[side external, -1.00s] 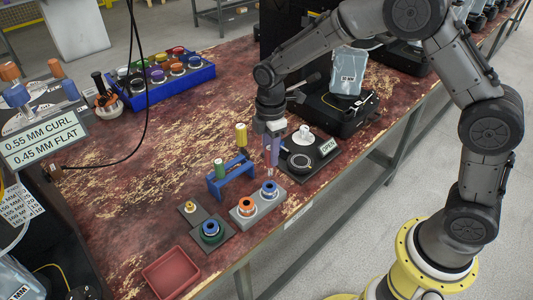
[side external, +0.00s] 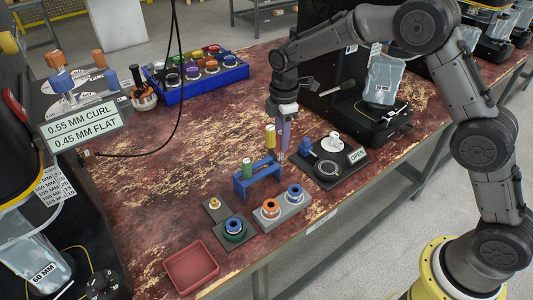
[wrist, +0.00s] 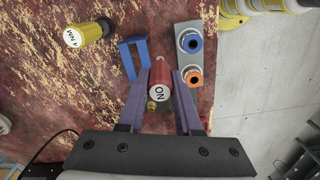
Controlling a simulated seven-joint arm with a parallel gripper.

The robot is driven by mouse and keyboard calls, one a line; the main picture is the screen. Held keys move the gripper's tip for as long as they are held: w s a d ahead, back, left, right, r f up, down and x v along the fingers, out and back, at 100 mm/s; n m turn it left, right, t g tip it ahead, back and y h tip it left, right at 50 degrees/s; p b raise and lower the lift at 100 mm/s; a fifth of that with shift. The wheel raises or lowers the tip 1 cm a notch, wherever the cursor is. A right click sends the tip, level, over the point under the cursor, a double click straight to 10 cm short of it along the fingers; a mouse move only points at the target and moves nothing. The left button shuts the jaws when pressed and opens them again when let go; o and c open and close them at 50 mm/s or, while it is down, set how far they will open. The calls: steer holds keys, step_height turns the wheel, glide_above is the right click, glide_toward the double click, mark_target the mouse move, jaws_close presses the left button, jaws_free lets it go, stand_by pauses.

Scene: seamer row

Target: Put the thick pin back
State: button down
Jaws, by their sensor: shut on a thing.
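My gripper (side external: 283,153) is shut on a red pin with a white end cap marked "NO". In the wrist view the red pin (wrist: 160,74) sits between my two purple fingers. The blue rack (side external: 257,181) stands on the bench just in front and to the left of my fingers in the side view. A green pin (side external: 247,166) is upright in its left part, and its right part looks empty. The rack also shows beside the red pin in the wrist view (wrist: 127,60). The lower end of the red pin is hard to make out.
A yellow tool (side external: 270,137) stands close behind the rack. A grey block (side external: 287,215) with orange and blue ringed parts lies in front. A black gauge base (side external: 343,168) with an "OPEN" sign is to the right. A red tray (side external: 191,266) lies at the front edge.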

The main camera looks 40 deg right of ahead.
steer(key=w+f, duration=0.5)
steer(key=f, duration=0.4)
steer(key=shift+w+a+f, duration=0.15)
steer(key=shift+w+a, duration=0.15)
steer(key=shift+a, duration=0.15)
steer(key=shift+f, duration=0.4)
steer(key=c, duration=0.6)
jaws_free()
step_height(320, 180, up, 13)
